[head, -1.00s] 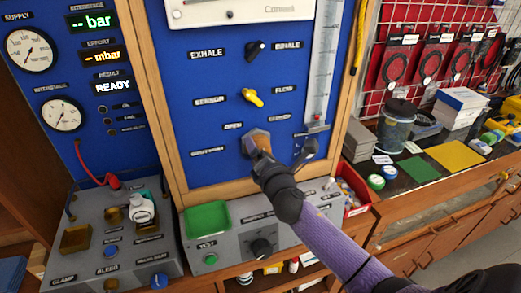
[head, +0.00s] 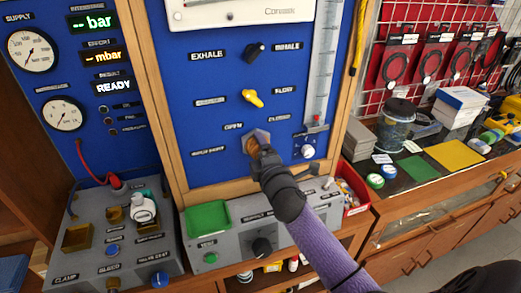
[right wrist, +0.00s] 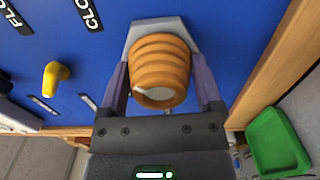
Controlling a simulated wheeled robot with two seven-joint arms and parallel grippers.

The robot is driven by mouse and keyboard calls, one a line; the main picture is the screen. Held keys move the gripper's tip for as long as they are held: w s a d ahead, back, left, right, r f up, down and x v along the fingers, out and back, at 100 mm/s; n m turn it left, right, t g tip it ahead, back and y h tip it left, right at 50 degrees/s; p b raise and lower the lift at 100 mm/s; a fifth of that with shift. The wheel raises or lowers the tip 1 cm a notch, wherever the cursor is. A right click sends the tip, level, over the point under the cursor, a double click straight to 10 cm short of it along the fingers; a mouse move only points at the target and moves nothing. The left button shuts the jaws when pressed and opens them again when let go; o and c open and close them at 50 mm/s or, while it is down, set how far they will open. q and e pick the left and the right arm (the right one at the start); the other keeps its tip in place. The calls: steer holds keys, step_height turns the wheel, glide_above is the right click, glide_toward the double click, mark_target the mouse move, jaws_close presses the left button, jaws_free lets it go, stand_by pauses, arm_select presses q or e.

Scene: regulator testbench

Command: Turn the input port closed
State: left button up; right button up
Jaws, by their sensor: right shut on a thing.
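The orange ridged knob (head: 249,146) sits low on the blue panel, below labels that seem to mark open and closed. I take it to be the input port; the label to its left is too blurred to read. In the right wrist view the knob (right wrist: 160,68) stands between the two fingers, with a grey plate behind it. My right gripper (head: 259,148) is shut on the knob, one finger on each side; it also shows in the right wrist view (right wrist: 163,85). My left gripper is not in view.
A white knob (head: 307,151) is close on the right of my gripper. A yellow knob (head: 252,98) and a black knob (head: 255,50) are above. A grey box with a green tray (head: 208,217) stands below. A wooden frame (head: 335,110) edges the panel.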

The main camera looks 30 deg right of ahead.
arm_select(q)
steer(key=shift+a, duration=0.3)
arm_select(e)
steer(key=shift+m, duration=0.3)
steer(key=o, duration=1)
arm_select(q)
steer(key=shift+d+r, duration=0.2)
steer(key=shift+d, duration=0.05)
arm_select(e)
steer(key=v, duration=1)
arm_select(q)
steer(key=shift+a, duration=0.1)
